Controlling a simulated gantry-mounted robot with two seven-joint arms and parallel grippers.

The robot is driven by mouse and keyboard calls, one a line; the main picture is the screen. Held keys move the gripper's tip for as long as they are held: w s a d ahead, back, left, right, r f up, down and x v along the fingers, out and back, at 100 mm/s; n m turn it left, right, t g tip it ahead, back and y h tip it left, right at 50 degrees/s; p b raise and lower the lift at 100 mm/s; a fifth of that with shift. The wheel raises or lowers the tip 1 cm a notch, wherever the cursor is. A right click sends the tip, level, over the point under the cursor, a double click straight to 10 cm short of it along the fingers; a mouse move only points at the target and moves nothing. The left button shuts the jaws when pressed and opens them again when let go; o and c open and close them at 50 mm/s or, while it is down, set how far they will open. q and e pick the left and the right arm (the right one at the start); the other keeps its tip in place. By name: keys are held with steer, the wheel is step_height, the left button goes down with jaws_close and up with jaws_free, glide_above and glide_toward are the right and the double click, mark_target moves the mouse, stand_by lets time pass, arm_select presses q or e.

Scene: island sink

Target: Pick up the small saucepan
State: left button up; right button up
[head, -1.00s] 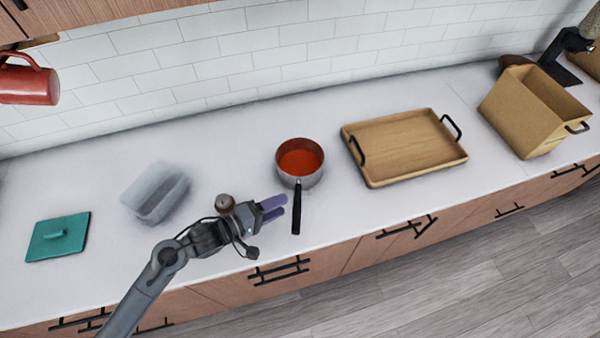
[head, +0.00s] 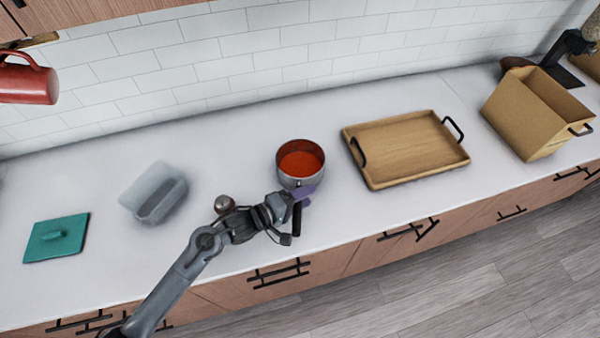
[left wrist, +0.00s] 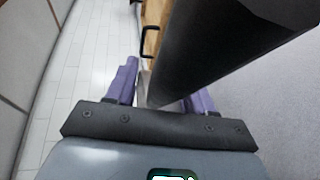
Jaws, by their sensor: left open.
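The small saucepan (head: 301,163) stands on the white counter in the middle of the head view. It is metal, with a red-orange inside or content, and its black handle (head: 296,222) points to the counter's front edge. My left gripper (head: 303,197) is at the handle, close to the pan body, and partly covers the handle. In the left wrist view, the dark handle (left wrist: 222,45) looms large between and beyond the two purple fingers of my open left gripper (left wrist: 165,85). Whether a finger touches it I cannot tell.
A wooden tray (head: 405,148) with black handles lies right of the saucepan. A tan box (head: 535,115) stands farther right. A clear container (head: 153,192) and a teal lid-like piece (head: 56,238) lie left. A small brown-topped item (head: 224,204) stands near my left wrist.

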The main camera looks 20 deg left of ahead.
arm_select(q)
jaws_close()
steer(key=shift+r, duration=0.15)
stand_by(0.4)
steer(key=shift+r, duration=0.15)
